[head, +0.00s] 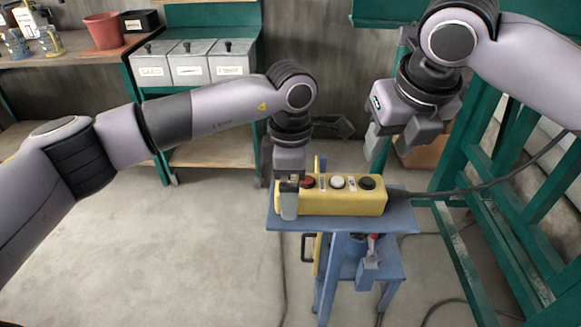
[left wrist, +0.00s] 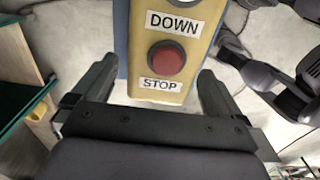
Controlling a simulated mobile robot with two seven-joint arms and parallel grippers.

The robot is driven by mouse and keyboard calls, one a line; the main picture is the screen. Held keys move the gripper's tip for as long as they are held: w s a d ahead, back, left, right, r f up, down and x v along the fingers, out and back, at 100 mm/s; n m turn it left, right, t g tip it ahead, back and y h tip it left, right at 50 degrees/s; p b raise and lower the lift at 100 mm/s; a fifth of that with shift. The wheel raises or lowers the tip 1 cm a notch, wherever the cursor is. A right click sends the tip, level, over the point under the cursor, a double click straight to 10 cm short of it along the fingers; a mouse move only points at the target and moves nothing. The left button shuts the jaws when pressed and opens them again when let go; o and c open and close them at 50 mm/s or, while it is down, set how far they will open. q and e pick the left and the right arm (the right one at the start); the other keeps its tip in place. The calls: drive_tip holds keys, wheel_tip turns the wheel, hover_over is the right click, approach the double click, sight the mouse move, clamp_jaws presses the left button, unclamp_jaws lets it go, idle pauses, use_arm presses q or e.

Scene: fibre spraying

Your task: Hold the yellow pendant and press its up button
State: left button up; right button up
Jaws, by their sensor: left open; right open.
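The yellow pendant (head: 335,203) lies flat on the blue stand, with a red, a white and a black button in a row from left to right. In the left wrist view the pendant (left wrist: 203,28) shows the red STOP button (left wrist: 166,58) and a DOWN label; the black button (head: 367,183) shows only in the head view. My left gripper (head: 283,193) is open, its fingers on either side of the pendant's red-button end, with gaps beside it in the left wrist view (left wrist: 155,85). My right gripper (head: 388,142) is open and empty, above and beyond the pendant's right end.
The blue stand's top (head: 405,218) is small. A dark cable (head: 470,190) runs right from the pendant toward a green frame (head: 455,255). A workbench with grey bins (head: 188,65) and a red pot (head: 103,31) stands at the back left. The floor at left is clear.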

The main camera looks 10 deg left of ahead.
use_arm(q)
drive_tip(key=shift+f, duration=0.85)
drive_tip(key=c, duration=1.2)
drive_tip(key=shift+c, duration=0.8)
use_arm(e)
drive_tip(key=c, duration=0.3)
clamp_jaws()
